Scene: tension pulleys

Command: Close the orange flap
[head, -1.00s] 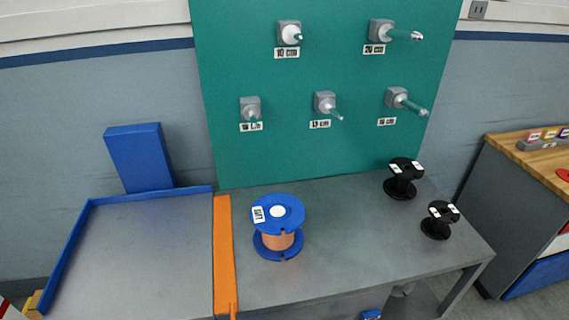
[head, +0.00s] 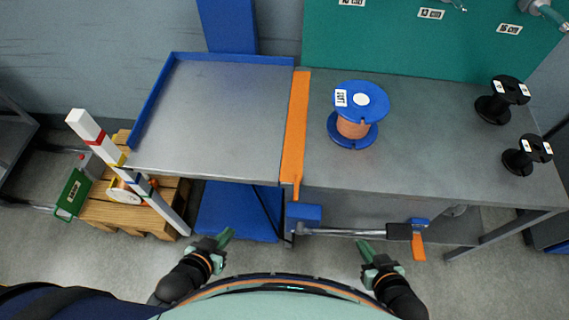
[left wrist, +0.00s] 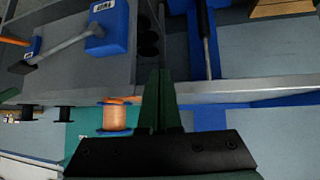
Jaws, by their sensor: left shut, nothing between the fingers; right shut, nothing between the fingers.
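The orange flap (head: 296,125) is a long, narrow strip along the right side of the grey, blue-rimmed tray surface (head: 215,110) in the head view. A small orange tab sticks out at its near end. From above I cannot tell how far it is tilted. My left gripper (head: 226,236) is shut and empty, in front of the bench and left of the flap's near end. Its closed fingers also show in the left wrist view (left wrist: 160,98). My right gripper (head: 364,250) is shut and empty, right of the flap's near end and below the bench front. Neither touches the flap.
A blue-ended copper spool (head: 352,128) stands right of the flap. Two black spools (head: 494,108) stand farther right. A lever with an orange end (head: 418,246) juts out below the bench edge. A wooden pallet (head: 130,205) with a striped post is at left.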

